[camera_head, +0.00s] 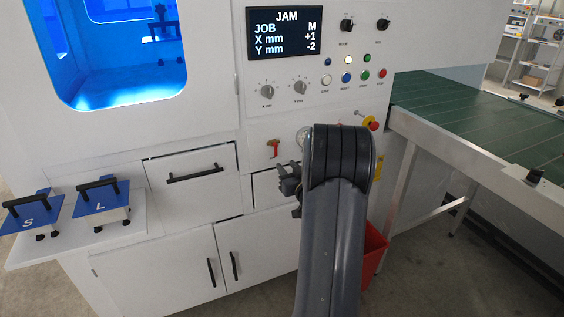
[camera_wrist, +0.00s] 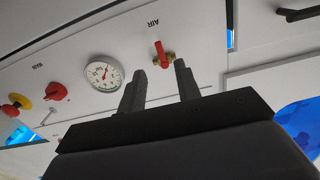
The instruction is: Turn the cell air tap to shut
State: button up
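The cell air tap (camera_head: 273,148) is a small red-handled valve on the white machine front, left of the gauge in the head view. In the wrist view the red tap handle (camera_wrist: 159,52) stands on a brass body, with its long side pointing towards the "AIR" label. My gripper (camera_head: 287,178) is just below and right of the tap in the head view. In the wrist view my gripper (camera_wrist: 161,68) has its two fingers apart, with nothing between them that I can see held. The right finger overlaps the brass body's edge in the picture; contact cannot be told.
A round pressure gauge (camera_wrist: 103,73) and a red rotary switch (camera_wrist: 57,91) sit beside the tap. A yellow-collared red button (camera_head: 373,124) is to the right. A drawer with a black handle (camera_head: 195,174) is left. A green conveyor (camera_head: 470,115) stands at right.

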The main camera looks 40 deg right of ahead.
jog(key=shift+v, duration=1.7)
